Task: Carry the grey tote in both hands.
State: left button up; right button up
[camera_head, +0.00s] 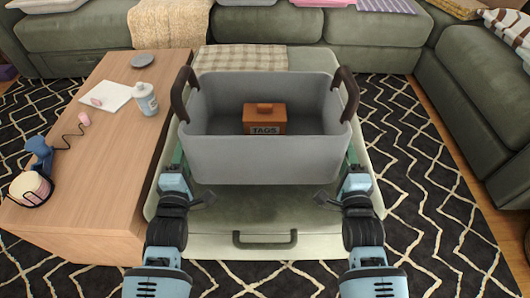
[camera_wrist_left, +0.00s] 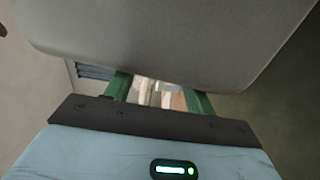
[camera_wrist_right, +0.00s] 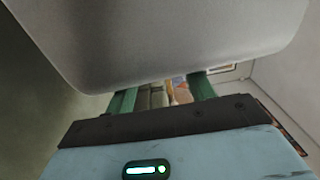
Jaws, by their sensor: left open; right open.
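The grey tote (camera_head: 265,160) stands upright in front of me, with a dark handle on its left end (camera_head: 181,92) and another on its right end (camera_head: 347,92). An orange-brown box marked TAGS (camera_head: 264,121) sits inside it. My left gripper (camera_head: 180,158) is at the tote's near left corner, below the left handle. My right gripper (camera_head: 353,158) is at the near right corner, below the right handle. Both are open, with green fingers apart in the left wrist view (camera_wrist_left: 160,90) and the right wrist view (camera_wrist_right: 162,93). The tote's wall covers part of the fingers.
A wooden table (camera_head: 95,150) on the left holds a bottle (camera_head: 145,99), a headset-like item (camera_head: 31,188) and papers (camera_head: 106,97). A green sectional (camera_head: 280,35) lines the back and right. Patterned rug (camera_head: 440,200) is open at right.

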pick_arm(q)
jog(key=shift+d+f, duration=0.65)
jog(key=shift+f, duration=0.2)
pick_arm(e)
jog(key=shift+a+f, duration=0.65)
jog(key=shift+f, duration=0.2)
pick_arm(q)
jog(key=shift+a, duration=1.95)
pick_arm(e)
jog(key=shift+d, duration=1.9)
pick_arm(q)
jog(key=o, duration=0.5)
pick_arm(e)
jog(key=shift+o, duration=0.3)
jog(key=shift+d, duration=0.1)
pick_arm(q)
jog(key=shift+a, duration=0.1)
pick_arm(e)
jog(key=o, duration=0.4)
pick_arm(q)
jog(key=s, duration=1.2)
jog(key=shift+f, duration=0.1)
pick_arm(e)
jog(key=s, duration=1.2)
jog(key=shift+f, duration=0.1)
